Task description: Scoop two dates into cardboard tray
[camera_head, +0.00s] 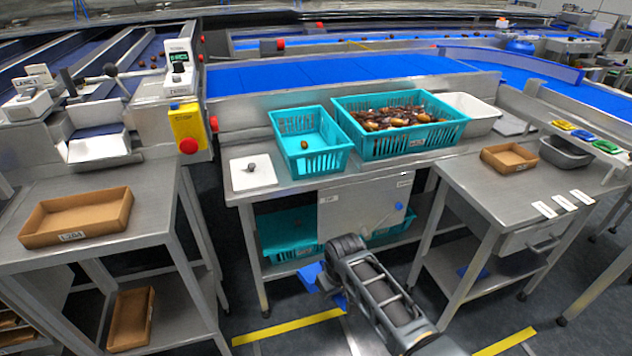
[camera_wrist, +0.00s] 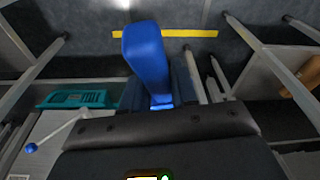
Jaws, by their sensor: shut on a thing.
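My gripper (camera_wrist: 160,98) is shut on a blue scoop (camera_wrist: 145,52), which points away from the wrist over the floor. In the head view the scoop (camera_head: 312,276) shows partly behind my arm, low in front of the middle table; the fingers are hard to see there. Many brown dates (camera_head: 385,117) fill a large teal crate (camera_head: 412,143) on that table. A smaller teal crate (camera_head: 325,165) beside it holds a single date (camera_head: 304,145). An open cardboard tray (camera_head: 75,215) lies on the left table, and a smaller one (camera_head: 508,157) on the right table. Both look empty.
A white plate with a small dark object (camera_head: 252,171) lies left of the small crate. A white bin (camera_head: 470,112) and grey pan (camera_head: 566,150) stand at the right. Another cardboard tray (camera_head: 130,320) is on the lower left shelf. Table legs (camera_head: 262,285) flank the scoop.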

